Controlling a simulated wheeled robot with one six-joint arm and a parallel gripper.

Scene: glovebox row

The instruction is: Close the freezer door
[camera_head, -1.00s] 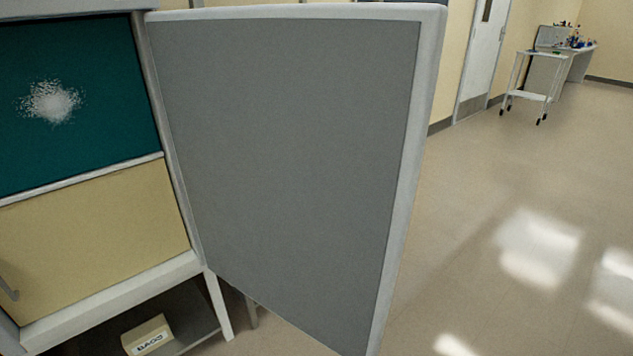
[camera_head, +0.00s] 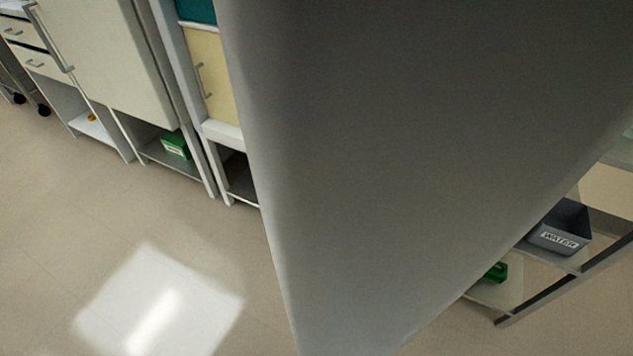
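A large plain grey door panel (camera_head: 420,150), apparently the open freezer door, fills the middle and right of the head view at close range. Its left edge runs down from the top to the floor area, and its lower edge slopes up to the right. Behind its left edge stands a white-framed unit (camera_head: 222,132) with a teal upper part and a cream lower front with a handle (camera_head: 203,80). The panel hides most of this unit and the hinge. No handle shows on the panel. My gripper is not in view.
Left of that unit stands a closed pale cabinet (camera_head: 105,60) with a long bar handle, over a shelf with a green box (camera_head: 176,146). Drawers (camera_head: 35,60) are farther left. At right, a grey WATER bin (camera_head: 562,232) sits on a shelf. The left foreground floor (camera_head: 80,240) is clear.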

